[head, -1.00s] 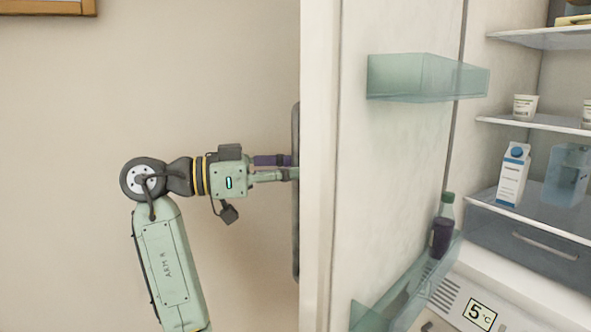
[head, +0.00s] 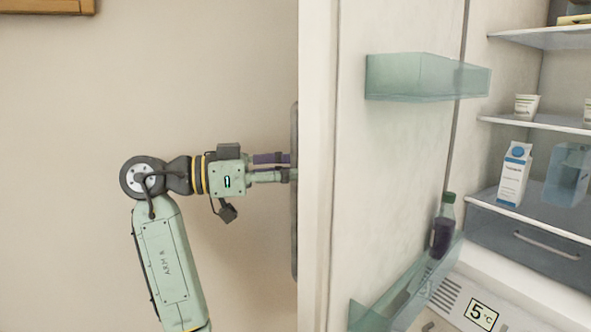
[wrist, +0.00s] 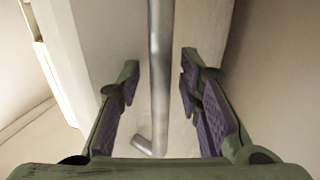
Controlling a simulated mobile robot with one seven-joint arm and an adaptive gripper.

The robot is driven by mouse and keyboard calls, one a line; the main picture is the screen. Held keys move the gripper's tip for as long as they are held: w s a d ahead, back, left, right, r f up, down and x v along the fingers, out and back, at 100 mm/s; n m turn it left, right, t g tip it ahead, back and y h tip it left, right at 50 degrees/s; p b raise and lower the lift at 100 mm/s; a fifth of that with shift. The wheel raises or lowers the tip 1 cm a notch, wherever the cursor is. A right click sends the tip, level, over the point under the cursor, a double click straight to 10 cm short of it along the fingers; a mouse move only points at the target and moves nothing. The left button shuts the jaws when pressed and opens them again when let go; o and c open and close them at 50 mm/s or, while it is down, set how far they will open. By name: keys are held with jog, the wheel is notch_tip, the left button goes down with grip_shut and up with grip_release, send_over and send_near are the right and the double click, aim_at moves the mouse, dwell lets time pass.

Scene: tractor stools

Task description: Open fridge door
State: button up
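The fridge door (head: 400,160) stands wide open, its inner side facing the head view and its edge (head: 318,200) upright near the middle. A long grey handle (head: 295,230) runs upright on the door's outer side, and it also shows as a metal bar in the wrist view (wrist: 160,70). My gripper (head: 290,167) is at the handle, left of the door edge. In the wrist view my gripper (wrist: 157,80) has its purple-padded fingers spread on either side of the bar, with a gap on both sides. The fingertips are partly hidden by the handle in the head view.
The open fridge shows shelves (head: 545,121) with a milk carton (head: 514,175), a white cup (head: 526,106) and a blue container (head: 566,173). Door bins (head: 425,78) hold a dark bottle (head: 443,228). A wooden frame (head: 45,5) hangs at upper left. The wall side has free room.

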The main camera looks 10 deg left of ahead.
jog(key=v, duration=1.2)
jog(key=shift+c, duration=0.5)
